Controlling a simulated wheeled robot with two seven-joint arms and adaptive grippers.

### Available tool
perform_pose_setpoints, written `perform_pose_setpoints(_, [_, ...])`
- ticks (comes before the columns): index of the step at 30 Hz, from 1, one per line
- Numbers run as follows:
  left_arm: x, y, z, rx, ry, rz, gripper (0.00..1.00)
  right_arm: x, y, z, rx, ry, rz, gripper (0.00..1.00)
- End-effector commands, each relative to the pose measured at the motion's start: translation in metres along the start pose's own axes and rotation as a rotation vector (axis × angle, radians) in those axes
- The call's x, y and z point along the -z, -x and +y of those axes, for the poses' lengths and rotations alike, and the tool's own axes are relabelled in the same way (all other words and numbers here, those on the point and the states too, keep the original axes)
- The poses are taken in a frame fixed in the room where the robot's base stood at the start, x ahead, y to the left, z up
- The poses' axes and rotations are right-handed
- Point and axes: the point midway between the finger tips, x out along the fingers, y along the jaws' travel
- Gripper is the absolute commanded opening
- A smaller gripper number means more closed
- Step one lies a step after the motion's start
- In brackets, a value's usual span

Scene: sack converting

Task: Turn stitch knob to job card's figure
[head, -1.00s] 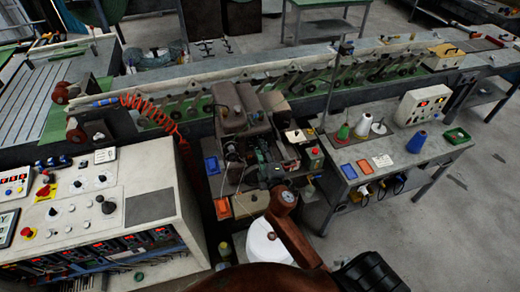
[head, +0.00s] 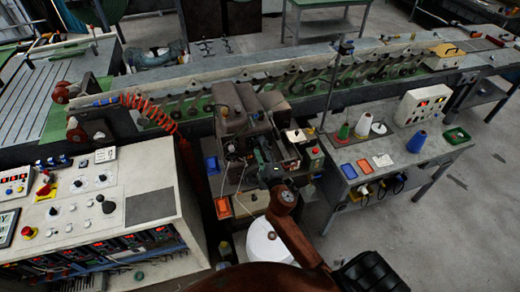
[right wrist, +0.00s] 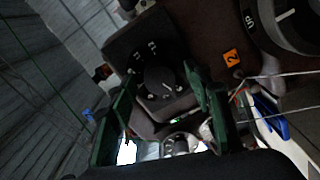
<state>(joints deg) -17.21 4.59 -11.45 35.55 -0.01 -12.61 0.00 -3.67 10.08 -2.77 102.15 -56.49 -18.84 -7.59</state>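A round dark knob (right wrist: 160,82) with a light pointer line sits on a dark panel with white marks around it, in the right wrist view. The figures there are too small to read. My right gripper (right wrist: 163,90) is open, its green fingers on either side of the knob, with no clear contact. In the head view my right gripper (head: 262,156) is at the brown sewing machine (head: 232,112), and the knob cannot be made out. My left gripper is out of view.
An orange tag marked 2 (right wrist: 232,58) and a larger dial marked UP (right wrist: 288,20) are close to the knob. The control cabinet (head: 150,208) stands at left.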

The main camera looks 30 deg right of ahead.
Motion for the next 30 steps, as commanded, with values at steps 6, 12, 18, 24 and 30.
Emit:
perform_pose_setpoints(6, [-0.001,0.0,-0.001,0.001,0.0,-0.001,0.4,0.0,0.0,0.0,0.0,-0.001,-0.001,0.47])
perform_pose_setpoints(12, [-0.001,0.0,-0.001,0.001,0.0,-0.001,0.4,-0.001,0.016,-0.001,0.001,-0.002,-0.001,0.47])
perform_pose_setpoints(18, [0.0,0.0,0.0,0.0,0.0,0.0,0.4,-0.001,0.056,-0.001,0.002,-0.003,-0.003,0.47])
perform_pose_setpoints(24, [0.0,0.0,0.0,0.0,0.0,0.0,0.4,-0.001,0.095,-0.001,0.002,-0.002,-0.004,0.47])
perform_pose_setpoints(30, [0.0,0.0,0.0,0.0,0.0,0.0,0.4,0.0,0.116,0.0,0.001,-0.001,-0.001,0.47])
